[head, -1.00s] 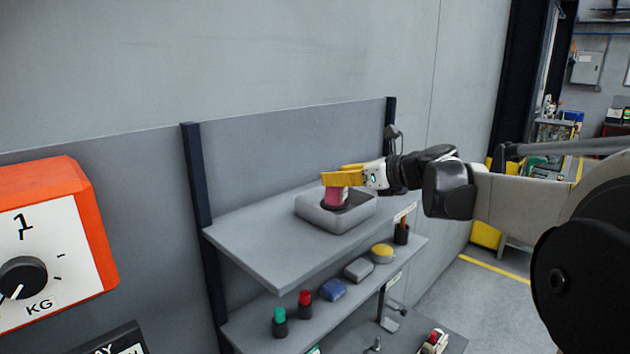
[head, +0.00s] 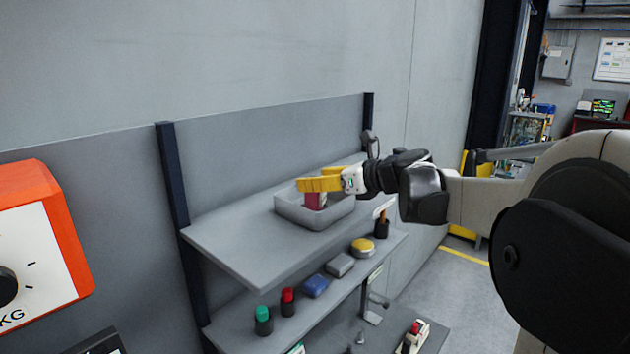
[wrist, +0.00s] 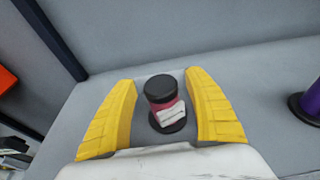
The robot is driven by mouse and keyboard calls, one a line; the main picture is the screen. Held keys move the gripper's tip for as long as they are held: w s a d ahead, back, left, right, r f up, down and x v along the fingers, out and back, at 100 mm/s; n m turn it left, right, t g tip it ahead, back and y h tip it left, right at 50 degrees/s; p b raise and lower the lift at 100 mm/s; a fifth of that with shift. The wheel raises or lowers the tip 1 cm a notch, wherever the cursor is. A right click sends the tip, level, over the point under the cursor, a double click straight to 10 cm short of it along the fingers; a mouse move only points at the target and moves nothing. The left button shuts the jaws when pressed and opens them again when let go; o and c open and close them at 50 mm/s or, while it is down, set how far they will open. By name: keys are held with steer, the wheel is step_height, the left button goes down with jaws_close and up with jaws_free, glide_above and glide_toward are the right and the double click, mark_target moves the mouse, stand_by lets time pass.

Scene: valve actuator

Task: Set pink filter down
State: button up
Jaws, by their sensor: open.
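The pink filter (head: 315,201) stands in the grey tray (head: 331,220) on the upper shelf, its lower end hidden by the tray's near wall. In the wrist view the pink filter (wrist: 166,104) is upright, with a black cap, a black base and a white label. My gripper (head: 318,184) has yellow fingers, open, one on each side of the filter. In the wrist view there is a gap between the filter and each finger of my gripper (wrist: 165,100).
A purple cylinder with a dark base (wrist: 311,103) stands to the right in the wrist view. The upper shelf (head: 235,240) is clear left of the tray. The lower shelf holds a green-capped item (head: 263,320), a red-capped item (head: 288,301), a blue block (head: 315,286) and a yellow-topped tin (head: 362,248).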

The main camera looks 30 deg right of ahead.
steer(key=b+v, duration=0.1)
steer(key=v, duration=1.1)
steer(key=shift+b, duration=0.4)
steer(key=shift+d, duration=0.1)
